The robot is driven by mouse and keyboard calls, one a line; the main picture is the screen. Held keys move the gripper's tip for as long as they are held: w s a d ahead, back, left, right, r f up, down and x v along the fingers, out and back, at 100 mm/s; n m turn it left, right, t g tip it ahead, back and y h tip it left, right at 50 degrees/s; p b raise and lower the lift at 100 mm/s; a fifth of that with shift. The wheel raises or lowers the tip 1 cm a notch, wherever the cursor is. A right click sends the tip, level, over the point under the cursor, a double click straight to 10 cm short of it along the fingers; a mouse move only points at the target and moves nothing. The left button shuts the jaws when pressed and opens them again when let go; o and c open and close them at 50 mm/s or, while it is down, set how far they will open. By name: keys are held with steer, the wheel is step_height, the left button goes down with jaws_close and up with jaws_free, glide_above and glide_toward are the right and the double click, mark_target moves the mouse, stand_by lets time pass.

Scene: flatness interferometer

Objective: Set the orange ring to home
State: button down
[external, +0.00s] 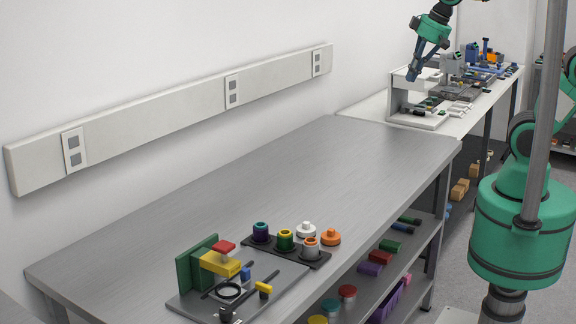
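Two orange things stand at the front of the grey bench (300,185), and I cannot tell which is the orange ring. One is a stepped round orange piece (330,237) at the right end of the dark rack (314,263). The other is an orange top (311,242) on a grey cylinder in the rack. No marked home spot can be made out. My gripper (414,73), with blue fingers, hangs at the top, far from both. It appears over or in front of the white bench. Its finger opening is too small to judge, and no held object shows.
Purple, green and white pieces stand around the rack. Shelves below hold coloured parts. The grey bench's far half is clear.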

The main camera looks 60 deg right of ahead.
steer(key=w+a+f+g+p, duration=0.1)
steer(key=w+a, duration=0.7)
steer(key=a, duration=0.4)
steer(key=g+p, duration=0.3)
glide_above(312, 241)
step_height(312, 241, down, 19)
steer(key=shift+d+r+h, duration=0.1)
steer(key=shift+r+h, duration=0.05)
steer(key=shift+h, duration=0.25)
step_height(312, 241, down, 14)
steer(key=shift+b, duration=0.3)
